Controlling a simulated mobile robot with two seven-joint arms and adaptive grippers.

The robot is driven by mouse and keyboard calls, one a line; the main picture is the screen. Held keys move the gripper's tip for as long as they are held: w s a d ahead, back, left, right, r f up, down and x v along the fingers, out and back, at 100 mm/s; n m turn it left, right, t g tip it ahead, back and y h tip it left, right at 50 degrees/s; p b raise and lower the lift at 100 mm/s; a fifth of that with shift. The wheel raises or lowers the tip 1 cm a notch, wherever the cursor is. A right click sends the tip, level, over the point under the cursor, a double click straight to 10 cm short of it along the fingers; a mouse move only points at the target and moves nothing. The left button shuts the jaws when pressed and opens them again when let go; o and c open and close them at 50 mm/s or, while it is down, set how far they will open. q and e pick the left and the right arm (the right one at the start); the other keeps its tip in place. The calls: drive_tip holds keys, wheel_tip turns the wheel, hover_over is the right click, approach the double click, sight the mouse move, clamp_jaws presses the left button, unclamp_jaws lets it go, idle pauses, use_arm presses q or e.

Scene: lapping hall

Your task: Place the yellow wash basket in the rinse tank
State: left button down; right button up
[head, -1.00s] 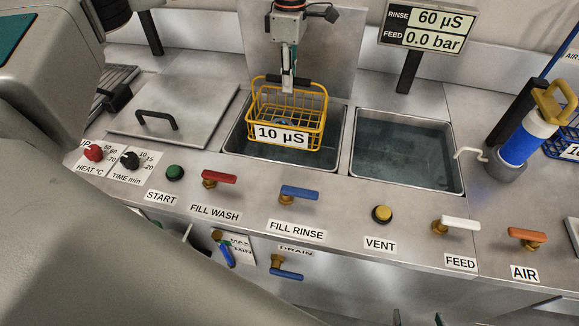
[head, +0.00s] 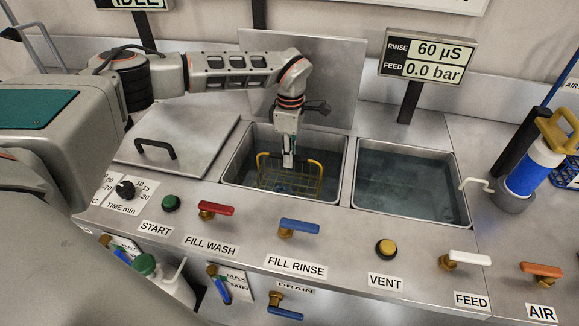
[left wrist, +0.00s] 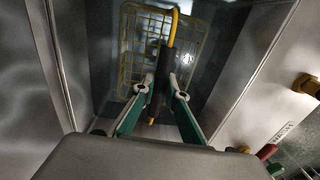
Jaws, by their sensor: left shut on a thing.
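The yellow wire wash basket (head: 290,178) hangs down inside the middle open tank (head: 232,180), its rim below the tank's top edge. My left gripper (head: 288,160) points down over the basket. In the left wrist view, the left gripper (left wrist: 161,88) is shut on the dark grip of the basket's yellow handle (left wrist: 172,30), and the basket's wire mesh (left wrist: 136,62) lies below it in the tank. I cannot tell whether the basket touches the tank floor. My right gripper is not in view.
A closed lid (head: 190,140) covers the tank place at left; an upright panel (head: 335,65) stands behind the middle tank. Another open tank (head: 455,190) holds liquid at right. Valves, including the blue fill-rinse handle (head: 300,225), line the front. A blue-and-white cartridge (head: 525,168) stands at right.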

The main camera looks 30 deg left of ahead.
use_arm(q)
wheel_tip(320, 180, down, 4)
drive_tip(key=shift+r, duration=0.1)
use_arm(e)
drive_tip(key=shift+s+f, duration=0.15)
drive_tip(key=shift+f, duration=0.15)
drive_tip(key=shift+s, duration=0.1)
use_arm(q)
drive_tip(key=c, duration=2)
unclamp_jaws()
drive_tip(key=shift+f, duration=0.2)
drive_tip(key=shift+c, duration=0.2)
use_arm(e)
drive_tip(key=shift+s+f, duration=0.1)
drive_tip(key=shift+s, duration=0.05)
use_arm(q)
drive_tip(key=shift+r, duration=0.1)
